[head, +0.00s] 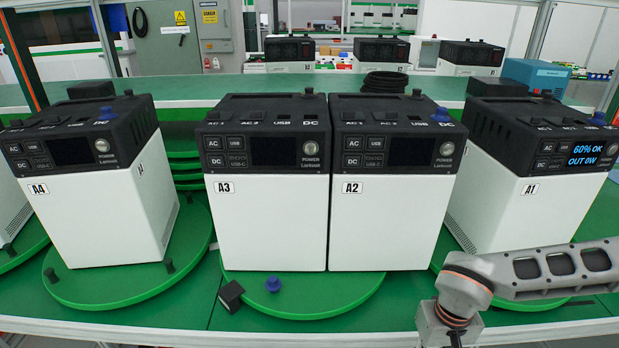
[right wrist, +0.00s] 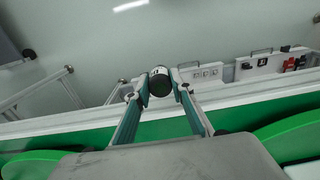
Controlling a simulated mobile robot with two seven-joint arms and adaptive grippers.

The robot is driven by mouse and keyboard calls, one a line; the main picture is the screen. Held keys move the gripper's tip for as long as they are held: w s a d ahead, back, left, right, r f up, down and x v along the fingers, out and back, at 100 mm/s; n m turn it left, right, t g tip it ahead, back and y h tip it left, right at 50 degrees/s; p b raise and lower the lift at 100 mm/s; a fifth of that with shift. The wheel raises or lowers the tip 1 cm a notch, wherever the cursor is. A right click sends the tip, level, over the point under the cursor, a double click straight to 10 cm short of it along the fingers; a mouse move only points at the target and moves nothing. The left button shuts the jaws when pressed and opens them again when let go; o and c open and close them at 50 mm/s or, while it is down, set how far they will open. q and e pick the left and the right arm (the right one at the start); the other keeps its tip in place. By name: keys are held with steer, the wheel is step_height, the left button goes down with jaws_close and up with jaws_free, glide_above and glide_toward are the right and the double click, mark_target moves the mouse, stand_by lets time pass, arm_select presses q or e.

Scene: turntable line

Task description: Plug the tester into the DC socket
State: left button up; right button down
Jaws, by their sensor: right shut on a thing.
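In the right wrist view my right gripper (right wrist: 162,86) is shut on a short dark cylinder with a small pale mark, likely the tester (right wrist: 160,81). In the head view only my right arm shows at the lower right; the fingers and tester are out of frame. White power stations with black tops stand in a row: A4 (head: 100,215), A3 (head: 268,225), A2 (head: 392,225) and A1 (head: 510,205). Blue caps sit near the DC labels on A4, A2 and A1. A3's DC corner (head: 311,123) shows no blue cap. My left gripper is not in view.
A loose blue cap (head: 273,284) lies on the green turntable (head: 320,300) before A3. A small black block (head: 231,295) is at its left edge. A1's screen (head: 585,154) reads "60% OK, OUT 0W"; the other screens are dark. A coiled black cable (head: 386,81) lies behind.

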stand_by(0.5)
steer(key=w+r, duration=0.4)
steer(key=r, duration=1.1)
steer(key=shift+w, duration=0.15)
